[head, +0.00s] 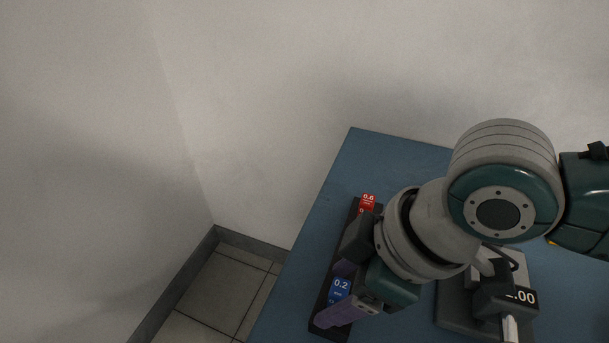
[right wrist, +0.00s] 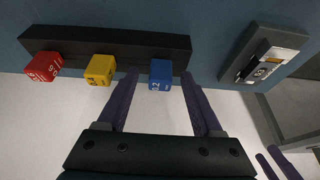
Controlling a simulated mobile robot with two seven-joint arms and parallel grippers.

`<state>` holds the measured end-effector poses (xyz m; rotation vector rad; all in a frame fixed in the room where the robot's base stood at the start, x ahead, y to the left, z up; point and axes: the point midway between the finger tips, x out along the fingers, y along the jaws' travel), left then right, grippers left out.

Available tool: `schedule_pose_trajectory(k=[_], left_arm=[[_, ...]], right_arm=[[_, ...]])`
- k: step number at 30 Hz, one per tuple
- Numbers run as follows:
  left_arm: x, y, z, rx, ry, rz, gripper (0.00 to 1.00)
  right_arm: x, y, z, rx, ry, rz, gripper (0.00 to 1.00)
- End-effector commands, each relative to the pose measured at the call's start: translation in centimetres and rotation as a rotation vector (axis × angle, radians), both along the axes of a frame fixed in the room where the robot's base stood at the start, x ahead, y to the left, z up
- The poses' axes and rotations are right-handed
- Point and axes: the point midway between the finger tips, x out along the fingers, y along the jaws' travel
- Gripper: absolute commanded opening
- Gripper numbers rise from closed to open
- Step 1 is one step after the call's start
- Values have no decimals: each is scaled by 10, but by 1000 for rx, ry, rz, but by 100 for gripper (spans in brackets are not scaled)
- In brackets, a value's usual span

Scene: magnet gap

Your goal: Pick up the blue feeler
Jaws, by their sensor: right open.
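The blue feeler (head: 339,289), marked 0.2, stands at the near end of a dark rack (head: 318,319) in the head view. In the right wrist view the blue feeler (right wrist: 161,75) is at the right of the rack (right wrist: 110,43). My right gripper (head: 346,290) is over the rack. Its purple fingers (right wrist: 160,80) are open, one on each side of the blue feeler in that view, with visible gaps. Whether they are level with it in depth I cannot tell. Two purple strips (right wrist: 279,163), apparently my left gripper's fingers, show at the lower right corner.
A yellow feeler (right wrist: 100,70) is between red and blue. A grey device (head: 505,298) with a display ending in .00 stands right of the rack on the blue table (head: 345,165). Walls stand behind and left.

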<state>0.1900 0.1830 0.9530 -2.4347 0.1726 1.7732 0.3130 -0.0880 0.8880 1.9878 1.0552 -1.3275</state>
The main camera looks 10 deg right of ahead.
Motion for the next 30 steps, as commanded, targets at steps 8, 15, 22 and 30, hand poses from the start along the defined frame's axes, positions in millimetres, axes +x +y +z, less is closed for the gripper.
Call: schedule_pose_trajectory(k=[8, 15, 22, 30], left_arm=[[0, 1, 0, 5, 0, -4, 100], [0, 1, 0, 5, 0, -4, 100], [0, 1, 0, 4, -1, -3, 100], [0, -1, 0, -3, -1, 2, 100]], right_arm=[[0, 0, 1, 0, 0, 0, 45], [0, 0, 1, 0, 0, 0, 18], [0, 0, 1, 1, 1, 0, 0], [0, 0, 1, 0, 0, 0, 0]])
